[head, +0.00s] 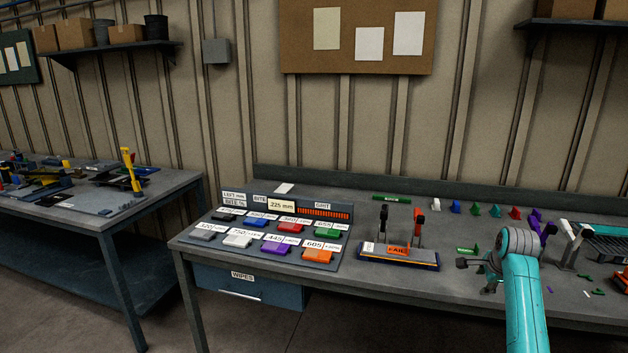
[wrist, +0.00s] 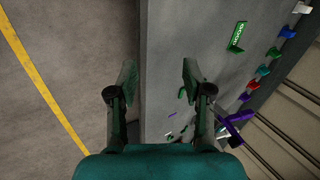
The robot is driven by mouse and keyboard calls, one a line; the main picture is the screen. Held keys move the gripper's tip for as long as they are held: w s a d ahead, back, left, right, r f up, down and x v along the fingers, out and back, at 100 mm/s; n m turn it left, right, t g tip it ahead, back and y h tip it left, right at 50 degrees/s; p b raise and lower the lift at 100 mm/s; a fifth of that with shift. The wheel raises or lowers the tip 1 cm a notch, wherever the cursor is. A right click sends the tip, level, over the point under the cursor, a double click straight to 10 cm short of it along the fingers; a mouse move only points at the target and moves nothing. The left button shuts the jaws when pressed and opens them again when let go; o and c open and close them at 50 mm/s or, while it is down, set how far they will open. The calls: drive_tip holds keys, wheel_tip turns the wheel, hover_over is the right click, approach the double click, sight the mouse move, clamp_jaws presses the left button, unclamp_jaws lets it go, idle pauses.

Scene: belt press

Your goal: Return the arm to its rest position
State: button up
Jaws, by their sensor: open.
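My teal arm (head: 525,300) reaches in from the lower right in the head view, over the front part of the right bench. My gripper (head: 476,274) is at its end, pointing left, near the bench's front edge. In the wrist view my gripper (wrist: 158,82) has its two dark fingers well apart, with nothing between them. The bench edge runs between the fingers, with floor on the left and the bench top (wrist: 185,40) on the right. The fingers appear clear of any object, though a purple piece (wrist: 238,117) shows just beyond the right finger.
A tray of coloured, labelled blocks (head: 230,243) and a dark-blue base with upright levers (head: 398,258) stand left of my gripper. Small coloured pieces (head: 475,209) line the bench's back. A cluttered second bench (head: 165,190) is at the left. Floor (wrist: 50,120) lies beyond the bench edge.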

drive_tip(key=s+a+f+n+t, duration=0.1)
drive_tip(key=s+a+f+n, duration=0.1)
drive_tip(key=s+a+f, duration=0.35)
drive_tip(key=s+a+f+n, duration=0.1)
drive_tip(key=s+a+f, duration=0.1)
drive_tip(key=f, duration=0.7)
drive_tip(key=s+a+f+n+t, duration=0.1)
drive_tip(key=s+a+f+n, duration=0.2)
drive_tip(key=f, duration=0.5)
drive_tip(key=s+a+f+n+t, duration=0.15)
drive_tip(key=s+a+f, duration=0.3)
drive_tip(key=s, duration=0.55)
drive_tip(key=s+a+f+n+t, duration=0.15)
drive_tip(key=s+a+f, duration=0.3)
drive_tip(key=s, duration=0.45)
drive_tip(key=s+a+r+n+t, duration=0.1)
drive_tip(key=s+a+r+n, duration=0.25)
drive_tip(key=s, duration=0.75)
drive_tip(key=s+a+r+n, duration=0.2)
drive_tip(key=s+a, duration=0.2)
drive_tip(key=s, duration=0.7)
drive_tip(key=s+a+r+n+t+y, duration=0.1)
drive_tip(key=s+r+n, duration=0.4)
drive_tip(key=s+r, duration=1.1)
drive_tip(key=shift+a+r+t+y, duration=0.3)
drive_tip(key=shift+a+r+t, duration=0.25)
drive_tip(key=shift+r+t, duration=0.3)
